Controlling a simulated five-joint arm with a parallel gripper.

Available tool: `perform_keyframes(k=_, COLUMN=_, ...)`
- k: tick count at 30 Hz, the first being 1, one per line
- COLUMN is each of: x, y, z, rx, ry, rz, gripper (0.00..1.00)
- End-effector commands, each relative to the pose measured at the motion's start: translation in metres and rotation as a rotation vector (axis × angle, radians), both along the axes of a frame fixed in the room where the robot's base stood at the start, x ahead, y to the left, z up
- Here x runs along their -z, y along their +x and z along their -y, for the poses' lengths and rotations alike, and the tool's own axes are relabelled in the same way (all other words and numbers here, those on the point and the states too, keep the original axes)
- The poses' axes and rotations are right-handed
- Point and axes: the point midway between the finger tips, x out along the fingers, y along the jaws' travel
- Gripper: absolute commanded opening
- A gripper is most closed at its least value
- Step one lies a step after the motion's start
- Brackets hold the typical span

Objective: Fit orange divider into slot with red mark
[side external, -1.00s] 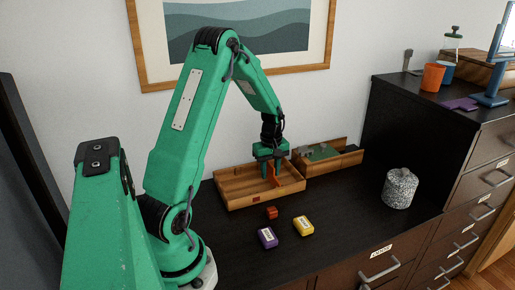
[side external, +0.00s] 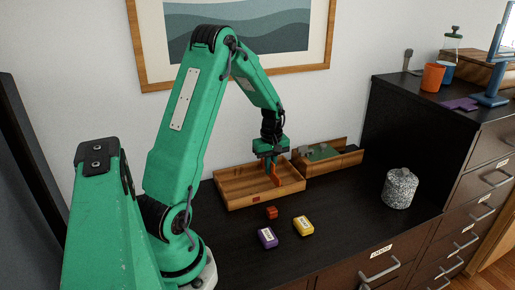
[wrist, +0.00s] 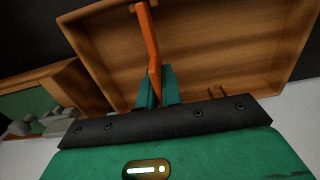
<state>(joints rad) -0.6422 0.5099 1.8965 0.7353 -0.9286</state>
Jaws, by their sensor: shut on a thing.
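The orange divider (side external: 275,176) is a thin upright plate at the right part of the wooden tray (side external: 232,200). My gripper (side external: 270,161) is above the tray and shut on the divider's upper edge. In the wrist view the divider (wrist: 151,55) runs out from between my fingers (wrist: 157,90), over the tray floor toward one wall of the tray (wrist: 97,12). A small red mark (side external: 256,198) shows on the tray's front wall, left of the divider. I cannot tell whether the divider's lower edge touches the tray or sits in a slot.
A second wooden box (side external: 335,162) with grey and green items adjoins the tray on the right. A small orange-brown cube (side external: 272,212), a purple block (side external: 267,237) and a yellow block (side external: 303,226) lie in front. A speckled jar (side external: 400,188) stands farther right.

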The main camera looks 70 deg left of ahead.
Motion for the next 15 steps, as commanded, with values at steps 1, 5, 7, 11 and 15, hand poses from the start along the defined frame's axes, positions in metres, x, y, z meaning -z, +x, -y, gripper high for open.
perform_keyframes(k=1, x=-0.002, y=0.000, z=0.000, rx=0.000, ry=0.001, rz=0.001, gripper=0.00)
perform_keyframes(k=5, x=-0.007, y=0.000, z=0.000, rx=0.000, ry=0.001, rz=0.002, gripper=0.00)
perform_keyframes(k=7, x=-0.009, y=0.000, z=0.000, rx=0.000, ry=0.001, rz=0.002, gripper=0.00)
perform_keyframes(k=11, x=-0.014, y=0.000, z=0.000, rx=0.000, ry=0.001, rz=0.001, gripper=0.00)
perform_keyframes(k=15, x=-0.019, y=0.000, z=0.000, rx=0.000, ry=0.001, rz=0.001, gripper=0.00)
